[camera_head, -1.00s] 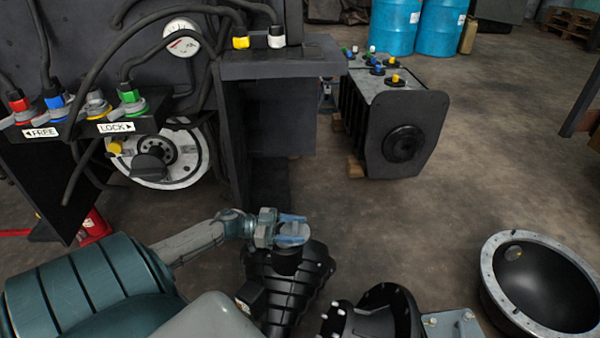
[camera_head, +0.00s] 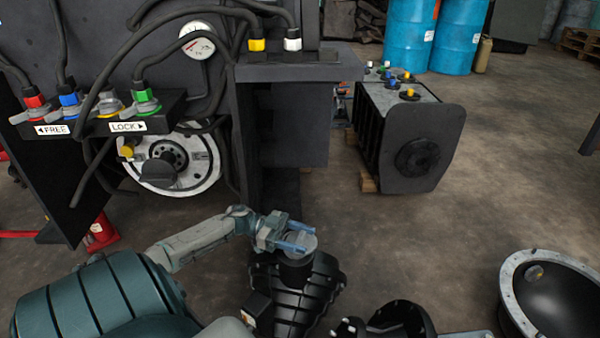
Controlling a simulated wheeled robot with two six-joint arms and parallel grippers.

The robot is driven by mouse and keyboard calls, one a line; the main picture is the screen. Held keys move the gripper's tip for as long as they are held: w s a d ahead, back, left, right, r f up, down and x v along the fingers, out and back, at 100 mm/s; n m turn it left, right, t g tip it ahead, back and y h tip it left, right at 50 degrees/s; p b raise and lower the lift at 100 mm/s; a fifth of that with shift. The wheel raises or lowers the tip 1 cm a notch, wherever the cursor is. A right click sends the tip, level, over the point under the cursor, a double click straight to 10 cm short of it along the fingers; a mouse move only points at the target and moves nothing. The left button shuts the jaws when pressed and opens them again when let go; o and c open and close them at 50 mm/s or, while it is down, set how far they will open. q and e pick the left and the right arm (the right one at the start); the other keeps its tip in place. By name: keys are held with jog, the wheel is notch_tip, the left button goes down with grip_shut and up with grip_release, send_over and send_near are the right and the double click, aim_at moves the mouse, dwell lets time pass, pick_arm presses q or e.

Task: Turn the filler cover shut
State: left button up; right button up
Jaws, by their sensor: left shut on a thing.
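A grey round cap, which looks like the filler cover (camera_head: 304,241), sits at the top of the short black neck (camera_head: 295,272) of a black ribbed housing (camera_head: 318,290), low in the middle of the head view. My left gripper (camera_head: 297,240) comes in from the left and is shut on this cap, with its blue fingers along the cap's sides. The fingers hide part of the cap, and I cannot tell how tightly it sits on the neck.
A large dark machine panel (camera_head: 95,35) with hoses and FREE and LOCK labels stands behind my left arm. A black ribbed unit (camera_head: 410,150) stands further back. An open black bowl with a pale rim (camera_head: 512,285) is at the lower right.

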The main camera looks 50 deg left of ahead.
pick_arm(q)
jog(key=o, duration=1.4)
jog(key=p+v, duration=0.1)
jog(key=v, duration=0.6)
jog(key=shift+a, duration=0.15)
jog(key=shift+s, duration=0.1)
